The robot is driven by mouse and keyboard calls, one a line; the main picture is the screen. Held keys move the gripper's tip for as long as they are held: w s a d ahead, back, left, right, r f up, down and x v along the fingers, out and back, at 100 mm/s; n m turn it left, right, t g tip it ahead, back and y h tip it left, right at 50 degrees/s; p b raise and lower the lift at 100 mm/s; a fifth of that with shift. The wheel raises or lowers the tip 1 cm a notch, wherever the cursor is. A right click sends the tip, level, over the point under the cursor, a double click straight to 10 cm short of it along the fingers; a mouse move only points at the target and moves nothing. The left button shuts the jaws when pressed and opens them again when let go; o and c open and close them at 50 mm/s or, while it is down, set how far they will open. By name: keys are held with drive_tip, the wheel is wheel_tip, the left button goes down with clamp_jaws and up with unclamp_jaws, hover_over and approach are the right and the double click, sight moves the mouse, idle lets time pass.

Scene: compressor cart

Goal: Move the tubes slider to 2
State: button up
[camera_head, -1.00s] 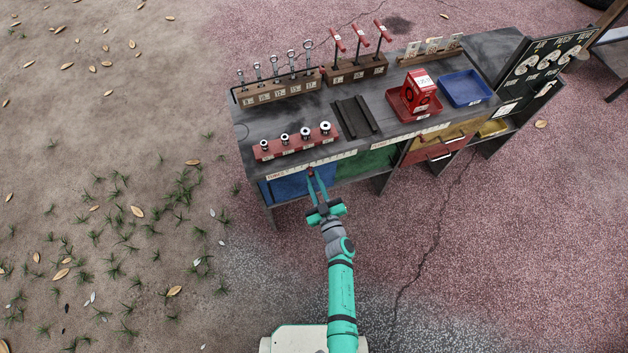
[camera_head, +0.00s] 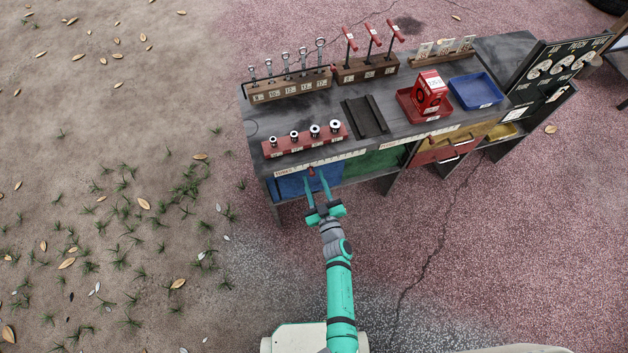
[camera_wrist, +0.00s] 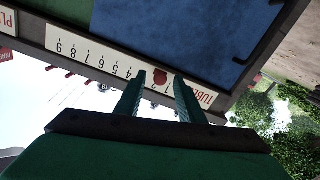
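The tubes slider is a small red knob (camera_head: 311,171) on a pale numbered scale (camera_head: 335,163) along the cart's front edge, above the blue panel. In the wrist view the red knob (camera_wrist: 160,77) is near the low-number end, close to the upside-down TUBES label (camera_wrist: 203,97). The numbers right at the knob are partly hidden by a finger, so I cannot read its exact mark. My gripper (camera_head: 316,180) is open, its two fingers apart. In the wrist view my gripper (camera_wrist: 160,80) has one finger on each side of the knob, with gaps showing.
A second scale with a red knob (camera_head: 431,137) lies farther right on the same edge. Above stand a red socket rack (camera_head: 305,140), a red tray (camera_head: 411,107) with a red box, and a blue tray (camera_head: 476,90). The ground before the cart is clear.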

drive_tip(key=v, duration=1)
drive_tip(key=shift+s, duration=0.35)
drive_tip(key=shift+d, duration=0.15)
drive_tip(key=s+r+m+g+h, duration=0.1)
drive_tip(key=s+r, duration=0.3)
drive_tip(key=s, duration=0.3)
drive_tip(key=s+r+m+h, duration=0.1)
drive_tip(key=s+r, duration=0.4)
drive_tip(key=s, duration=0.3)
drive_tip(key=s+a+r+m+h, duration=0.1)
drive_tip(key=s+a+r, duration=0.1)
drive_tip(key=s+r, duration=0.2)
drive_tip(key=s+a+r+m+g+h, duration=0.1)
drive_tip(key=s+r, duration=0.4)
drive_tip(key=r, duration=0.5)
drive_tip(key=shift+s+a+m, duration=0.3)
drive_tip(key=shift+a+m, duration=0.5)
drive_tip(key=shift+a, duration=0.4)
